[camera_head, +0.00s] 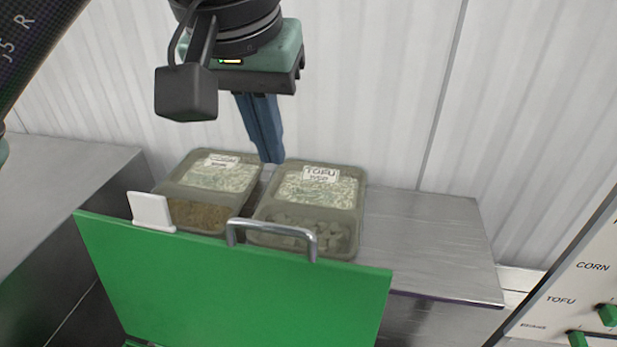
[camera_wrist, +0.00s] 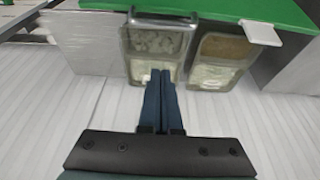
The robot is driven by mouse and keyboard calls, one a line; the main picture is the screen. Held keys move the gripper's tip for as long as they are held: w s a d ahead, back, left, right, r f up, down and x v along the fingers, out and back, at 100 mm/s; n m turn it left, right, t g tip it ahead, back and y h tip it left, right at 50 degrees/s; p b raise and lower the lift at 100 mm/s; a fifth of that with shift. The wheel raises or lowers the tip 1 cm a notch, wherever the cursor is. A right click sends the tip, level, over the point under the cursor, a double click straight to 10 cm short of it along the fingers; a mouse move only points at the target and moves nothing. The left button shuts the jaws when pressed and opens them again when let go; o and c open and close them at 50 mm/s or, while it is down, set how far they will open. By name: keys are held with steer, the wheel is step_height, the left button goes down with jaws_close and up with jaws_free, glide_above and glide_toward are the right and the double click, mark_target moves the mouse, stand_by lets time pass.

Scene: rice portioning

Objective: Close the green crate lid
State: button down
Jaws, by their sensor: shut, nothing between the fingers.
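The green crate lid (camera_head: 235,285) stands raised at the front of the head view, with a metal handle (camera_head: 272,231) and a white tab (camera_head: 152,211) on its upper edge. The crate's inside is hidden. In the wrist view the lid (camera_wrist: 225,8) shows along the top, with the white tab (camera_wrist: 261,31) at its edge. My gripper (camera_head: 270,158) is shut and empty. It points down behind the lid, above or behind the two food trays; its fingers (camera_wrist: 161,75) also show in the wrist view. It appears apart from the lid.
A tray labelled TOFU (camera_head: 345,212) and a second tray, its label reading like CORN (camera_head: 190,183), sit side by side on a metal counter (camera_head: 430,240) behind the lid. A panel with green switches (camera_head: 590,285) stands at the right. The counter's right part is clear.

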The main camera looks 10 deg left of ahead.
step_height(320, 180, down, 8)
steer(key=s+p, duration=0.1)
steer(key=p, duration=0.4)
steer(key=shift+s+a, duration=0.15)
steer(key=shift+a, duration=0.3)
steer(key=shift+a+f+b, duration=0.1)
steer(key=shift+f+b, duration=0.05)
steer(key=shift+b, duration=0.15)
